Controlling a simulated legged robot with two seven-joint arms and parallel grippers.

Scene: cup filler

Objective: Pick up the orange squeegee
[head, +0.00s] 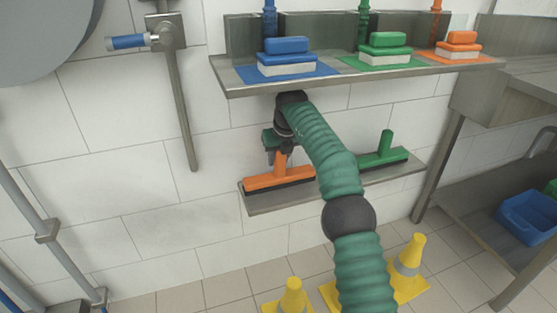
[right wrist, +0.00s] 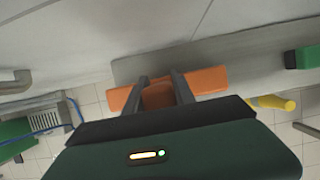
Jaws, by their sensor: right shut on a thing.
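The orange squeegee (head: 279,180) lies on the lower steel shelf (head: 262,205) with its handle pointing up. My right gripper (head: 281,158) is over it and shut on its handle. In the right wrist view, the two dark fingers (right wrist: 160,88) are on either side of the orange handle, and the squeegee's wide head (right wrist: 208,80) sticks out to both sides. The squeegee's head appears to be still at the shelf. My green right arm covers part of the shelf. My left gripper is not in view.
A green squeegee (head: 385,151) stands on the same shelf to the right. The upper shelf (head: 228,82) above holds blue (head: 287,58), green (head: 388,50) and orange brushes (head: 461,44). Yellow cones (head: 410,262) stand on the floor. A steel table with a blue bin (head: 527,217) is at right.

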